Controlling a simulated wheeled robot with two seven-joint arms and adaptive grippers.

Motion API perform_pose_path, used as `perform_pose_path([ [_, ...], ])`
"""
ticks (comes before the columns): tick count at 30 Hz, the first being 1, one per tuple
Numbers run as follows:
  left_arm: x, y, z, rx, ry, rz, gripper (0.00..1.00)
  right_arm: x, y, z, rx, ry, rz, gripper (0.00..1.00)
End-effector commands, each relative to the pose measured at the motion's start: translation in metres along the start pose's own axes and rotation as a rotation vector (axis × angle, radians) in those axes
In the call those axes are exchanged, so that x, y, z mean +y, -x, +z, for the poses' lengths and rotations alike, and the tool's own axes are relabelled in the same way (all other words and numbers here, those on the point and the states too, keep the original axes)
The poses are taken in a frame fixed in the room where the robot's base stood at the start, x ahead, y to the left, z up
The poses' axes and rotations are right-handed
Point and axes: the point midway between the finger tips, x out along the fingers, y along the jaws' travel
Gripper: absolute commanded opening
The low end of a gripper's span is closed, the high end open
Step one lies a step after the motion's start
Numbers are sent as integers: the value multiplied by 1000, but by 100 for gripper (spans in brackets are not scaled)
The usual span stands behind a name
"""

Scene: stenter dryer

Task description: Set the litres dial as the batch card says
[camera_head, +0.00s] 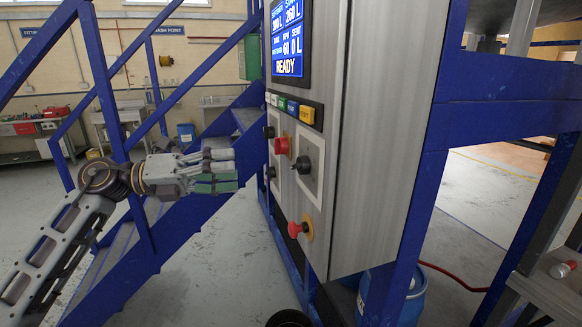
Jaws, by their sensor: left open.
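A steel control cabinet (384,130) stands at the middle, seen at a steep angle. Its blue display (289,38) shows litre figures and READY. A dark knob (302,165) sits on a pale plate on the panel. Smaller black knobs (269,132) show at the panel's left edge. I cannot read their labels or tell which one is the litres dial. My left gripper (236,170) is open and empty, left of the panel and pointing at it, with a gap in the picture. I see no batch card. My right gripper is out of view.
A red button (282,146) and a red mushroom button (297,229) stick out near the knob. Coloured buttons (292,108) line up under the display. Blue stairs (165,225) rise behind my left arm. A blue drum (408,297) stands below the cabinet.

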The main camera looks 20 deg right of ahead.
Motion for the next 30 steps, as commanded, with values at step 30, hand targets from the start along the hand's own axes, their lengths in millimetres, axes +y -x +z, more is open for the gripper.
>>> perform_pose_path([
  [30,-2,-79,1,-1,0,-3,57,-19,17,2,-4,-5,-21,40],
])
